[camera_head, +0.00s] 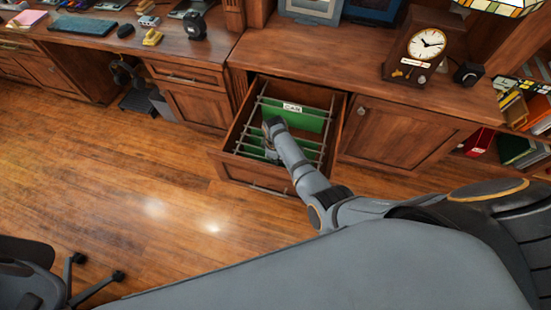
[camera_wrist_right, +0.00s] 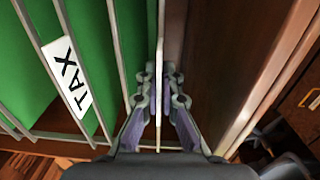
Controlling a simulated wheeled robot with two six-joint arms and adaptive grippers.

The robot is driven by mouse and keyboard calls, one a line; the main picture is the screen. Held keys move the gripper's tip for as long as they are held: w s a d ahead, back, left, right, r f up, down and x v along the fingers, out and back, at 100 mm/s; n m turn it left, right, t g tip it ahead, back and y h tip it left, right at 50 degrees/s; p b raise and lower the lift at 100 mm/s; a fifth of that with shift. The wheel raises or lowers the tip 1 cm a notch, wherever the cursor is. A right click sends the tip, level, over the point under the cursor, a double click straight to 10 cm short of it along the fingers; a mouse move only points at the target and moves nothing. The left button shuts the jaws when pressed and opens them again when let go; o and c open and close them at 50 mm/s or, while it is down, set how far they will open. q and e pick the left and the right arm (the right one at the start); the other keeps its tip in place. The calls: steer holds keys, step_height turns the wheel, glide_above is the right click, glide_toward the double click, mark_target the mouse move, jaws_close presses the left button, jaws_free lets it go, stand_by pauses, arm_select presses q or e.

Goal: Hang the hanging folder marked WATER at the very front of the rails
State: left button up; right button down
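Green hanging folders (camera_head: 306,119) hang across the metal rails (camera_head: 326,140) of the open drawer (camera_head: 225,166). The rear folder's white label (camera_head: 292,107) is too small to read surely. In the right wrist view a folder (camera_wrist_right: 100,35) carries a label reading TAX (camera_wrist_right: 67,76). My right gripper (camera_wrist_right: 160,82) points down into the drawer, its fingers close together on both sides of a thin, pale upright piece (camera_wrist_right: 158,105), which looks like a folder's tab seen edge-on. Its marking is hidden, so I cannot tell whether it reads WATER. My left gripper is out of view.
The drawer's wooden wall (camera_wrist_right: 225,55) is close to the right gripper in the wrist view. A clock (camera_head: 418,47) stands on the cabinet top to the right. A closed cabinet door (camera_head: 395,135) is right of the drawer.

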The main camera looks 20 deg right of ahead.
stand_by(0.3)
steer(key=c, duration=1.4)
jaws_free()
steer(key=shift+c, duration=0.2)
step_height(320, 180, up, 8)
steer(key=shift+s+f, duration=0.15)
steer(key=shift+f, duration=0.1)
steer(key=shift+a, duration=0.1)
